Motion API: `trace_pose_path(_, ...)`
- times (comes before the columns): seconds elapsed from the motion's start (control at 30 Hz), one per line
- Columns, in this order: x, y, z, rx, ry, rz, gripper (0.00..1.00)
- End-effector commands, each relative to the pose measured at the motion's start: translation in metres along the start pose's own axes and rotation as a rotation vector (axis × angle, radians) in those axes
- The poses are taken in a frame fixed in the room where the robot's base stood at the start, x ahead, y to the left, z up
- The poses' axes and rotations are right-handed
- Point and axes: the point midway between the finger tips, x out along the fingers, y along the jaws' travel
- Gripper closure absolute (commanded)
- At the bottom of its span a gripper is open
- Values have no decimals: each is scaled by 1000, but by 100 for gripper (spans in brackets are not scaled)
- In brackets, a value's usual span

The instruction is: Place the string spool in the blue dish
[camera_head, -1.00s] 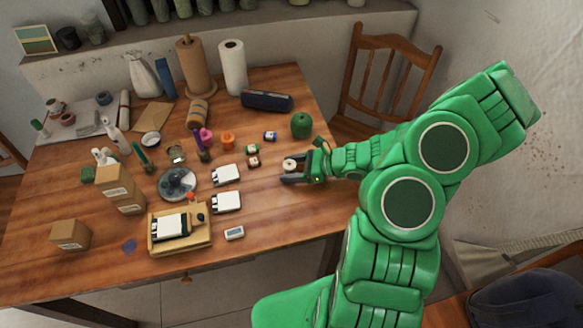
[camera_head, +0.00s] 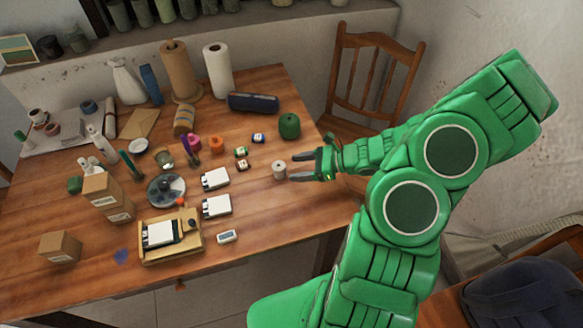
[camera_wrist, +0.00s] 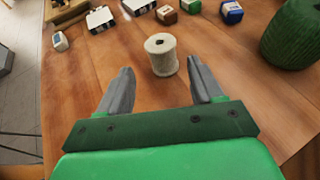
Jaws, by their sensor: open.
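The string spool (camera_head: 279,170) is a small off-white spool standing upright on the wooden table. It also shows in the wrist view (camera_wrist: 161,57), just ahead of and between the fingertips. My gripper (camera_head: 300,168) is open and empty, low over the table to the right of the spool.
A green ball of twine (camera_head: 289,126) stands behind my gripper. Tall paper rolls (camera_head: 218,70) stand at the back. The right front table is clear.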

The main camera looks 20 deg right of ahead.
Motion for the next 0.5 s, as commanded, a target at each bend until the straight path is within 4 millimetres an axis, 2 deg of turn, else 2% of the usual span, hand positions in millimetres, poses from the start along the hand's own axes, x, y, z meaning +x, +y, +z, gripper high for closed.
trace_pose_path(0.27, -12, 2, 3, -11, 3, 8, 34)
trace_pose_path(0.37, -10, 5, 14, -56, 10, 36, 34)
trace_pose_path(0.5, -5, 16, 44, -175, 23, 108, 34)
